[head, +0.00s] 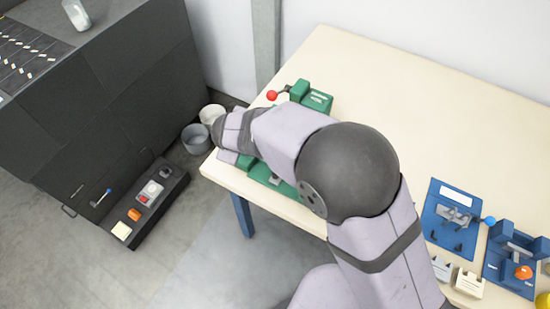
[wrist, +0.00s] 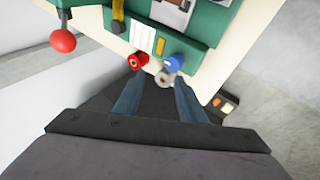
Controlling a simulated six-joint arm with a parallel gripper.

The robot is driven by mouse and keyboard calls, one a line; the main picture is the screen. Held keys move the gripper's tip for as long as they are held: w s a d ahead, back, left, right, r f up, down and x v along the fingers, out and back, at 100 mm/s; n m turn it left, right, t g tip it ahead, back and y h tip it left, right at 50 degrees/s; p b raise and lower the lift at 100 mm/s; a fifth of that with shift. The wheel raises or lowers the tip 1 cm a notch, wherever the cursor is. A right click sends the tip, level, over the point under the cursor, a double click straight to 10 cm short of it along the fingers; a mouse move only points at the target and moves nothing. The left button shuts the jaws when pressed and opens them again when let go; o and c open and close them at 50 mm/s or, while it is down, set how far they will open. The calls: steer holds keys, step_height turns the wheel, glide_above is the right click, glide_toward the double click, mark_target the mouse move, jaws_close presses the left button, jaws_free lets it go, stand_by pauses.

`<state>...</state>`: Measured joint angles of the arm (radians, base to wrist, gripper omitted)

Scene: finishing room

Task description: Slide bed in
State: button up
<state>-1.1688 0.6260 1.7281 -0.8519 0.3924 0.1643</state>
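A green machine (head: 317,98) stands at the table's left corner, partly hidden by my arm; it also shows at the top of the wrist view (wrist: 205,25). It has a red ball lever (wrist: 63,41). On its near edge are a red round knob (wrist: 138,60) and a blue knob (wrist: 174,62) with a grey round end (wrist: 165,79). I cannot tell which part is the bed. My gripper (wrist: 155,80) has its two blue-grey fingers apart, with tips close to these knobs. I cannot tell whether they touch. In the head view my arm hides the fingers.
The cream table (head: 400,90) is clear across its back. Blue fixtures (head: 453,215) stand at the right front. A dark cabinet (head: 120,80) stands left, with an open tray of small parts (head: 128,235) below.

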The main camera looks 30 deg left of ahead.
steer(key=d+m+g+h, duration=0.1)
steer(key=d+m, duration=0.2)
steer(key=d, duration=0.1)
steer(key=d+r+m+g+h, duration=0.1)
steer(key=d+m+g, duration=0.1)
steer(key=d+m, duration=0.1)
steer(key=d+m+g+h, duration=0.1)
steer(key=d+m+h, duration=0.1)
steer(key=d+m, duration=0.2)
steer(key=shift+w+d+r+g+b, duration=0.1)
steer(key=shift+d+r+g+b, duration=0.25)
steer(key=shift+r+g+b, duration=0.05)
steer(key=shift+s+r+m+g, duration=0.25)
steer(key=shift+s+m+g, duration=0.15)
steer(key=shift+s+m, duration=0.1)
steer(key=shift+f+p, duration=1.15)
steer(key=shift+f, duration=2.55)
